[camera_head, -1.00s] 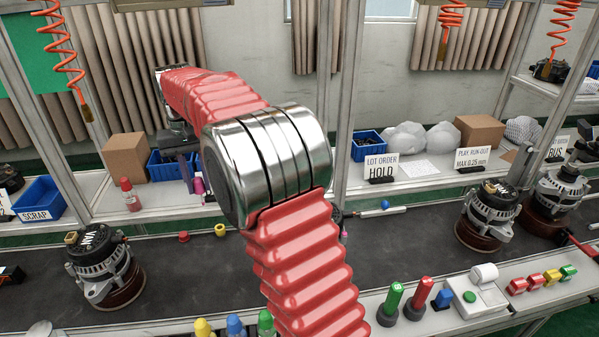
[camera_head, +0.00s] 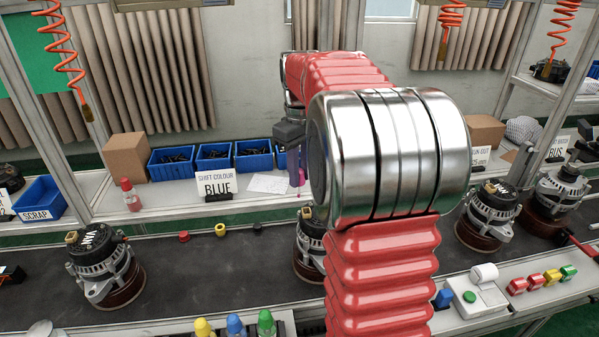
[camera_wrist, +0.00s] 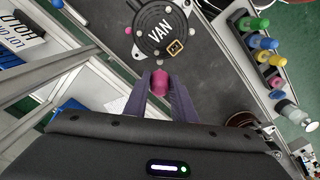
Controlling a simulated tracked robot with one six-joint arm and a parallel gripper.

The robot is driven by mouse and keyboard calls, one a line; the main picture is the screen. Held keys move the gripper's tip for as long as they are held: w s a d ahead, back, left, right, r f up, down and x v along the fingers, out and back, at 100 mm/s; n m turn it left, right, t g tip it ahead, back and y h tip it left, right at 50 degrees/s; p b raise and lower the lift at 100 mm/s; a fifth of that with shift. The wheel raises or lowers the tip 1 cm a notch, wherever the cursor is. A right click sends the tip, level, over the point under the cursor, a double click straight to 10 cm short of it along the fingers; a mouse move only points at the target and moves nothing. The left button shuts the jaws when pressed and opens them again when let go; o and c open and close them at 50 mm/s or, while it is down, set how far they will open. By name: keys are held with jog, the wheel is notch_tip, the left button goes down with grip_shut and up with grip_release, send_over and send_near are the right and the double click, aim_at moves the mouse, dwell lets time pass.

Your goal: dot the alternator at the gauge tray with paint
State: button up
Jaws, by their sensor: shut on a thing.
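My gripper (camera_wrist: 160,88) is shut on a pink-tipped thing (camera_wrist: 160,77), which looks like a paint bottle; its body is mostly hidden by the fingers. In the head view my gripper (camera_head: 295,170) hangs above the belt with the pink tip pointing down. An alternator marked VAN (camera_wrist: 158,40) lies just beyond the tip in the wrist view; contact cannot be told. In the head view the middle alternator (camera_head: 308,250) stands below my gripper, partly hidden by my arm. Other alternators stand at left (camera_head: 103,265) and right (camera_head: 487,215). I cannot make out the gauge tray.
A sign (camera_head: 216,187) reads SHIFT COLOUR BLUE, before blue bins (camera_head: 254,155). Yellow, blue and green bottles (camera_head: 235,325) stand at the front edge. A scrap bin (camera_head: 40,198) is at left.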

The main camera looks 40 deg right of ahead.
aim_at(301, 184)
jog(key=shift+s, duration=0.1)
dwell(0.3)
jog(key=shift+f, duration=2.05)
jog(key=shift+f, duration=0.45)
dwell(0.8)
jog(key=shift+r, duration=0.1)
dwell(0.5)
jog(key=shift+r, duration=2.45)
jog(key=shift+r, duration=0.1)
